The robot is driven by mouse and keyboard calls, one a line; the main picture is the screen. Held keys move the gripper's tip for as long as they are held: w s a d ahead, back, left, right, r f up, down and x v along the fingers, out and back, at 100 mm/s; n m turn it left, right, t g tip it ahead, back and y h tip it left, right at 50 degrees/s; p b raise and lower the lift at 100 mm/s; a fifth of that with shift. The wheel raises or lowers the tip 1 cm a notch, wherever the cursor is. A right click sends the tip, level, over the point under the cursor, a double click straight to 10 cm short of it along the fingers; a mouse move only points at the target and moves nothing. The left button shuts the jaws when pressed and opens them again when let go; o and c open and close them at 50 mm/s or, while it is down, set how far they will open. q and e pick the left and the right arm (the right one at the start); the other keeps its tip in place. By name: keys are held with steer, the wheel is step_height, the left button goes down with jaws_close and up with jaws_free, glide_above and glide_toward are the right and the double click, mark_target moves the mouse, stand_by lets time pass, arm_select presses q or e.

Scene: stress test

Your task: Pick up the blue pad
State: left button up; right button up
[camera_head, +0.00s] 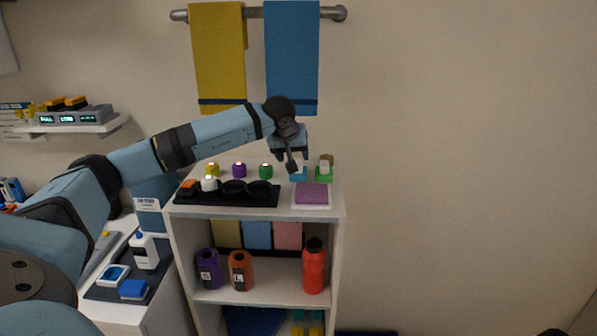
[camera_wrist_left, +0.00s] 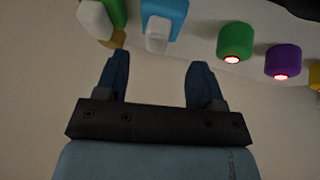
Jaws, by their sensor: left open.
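A small blue piece with a white part (camera_head: 299,176) sits on the shelf top, just below my left gripper (camera_head: 298,163). It also shows in the left wrist view as a blue block with a white part (camera_wrist_left: 172,8) at the top edge, partly cut off. My left gripper is open and empty, with its fingers (camera_wrist_left: 160,65) pointing toward the blue block and apart from it in the wrist view. A green piece with a white part (camera_head: 324,173) stands to its right and shows in the wrist view (camera_wrist_left: 118,12). My right gripper is not in view.
A purple-pink pad (camera_head: 312,194) lies at the front right of the shelf top. A black tray (camera_head: 228,197) lies at the front left. Green (camera_head: 265,172), purple (camera_head: 239,171) and yellow (camera_head: 212,170) buttons stand behind it. Towels (camera_head: 291,45) hang above.

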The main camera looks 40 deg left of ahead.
arm_select(q)
steer(key=x, duration=0.6)
steer(key=shift+w+f, duration=0.2)
steer(key=shift+f, duration=0.15)
steer(key=shift+r, duration=0.1)
steer(key=c, duration=0.6)
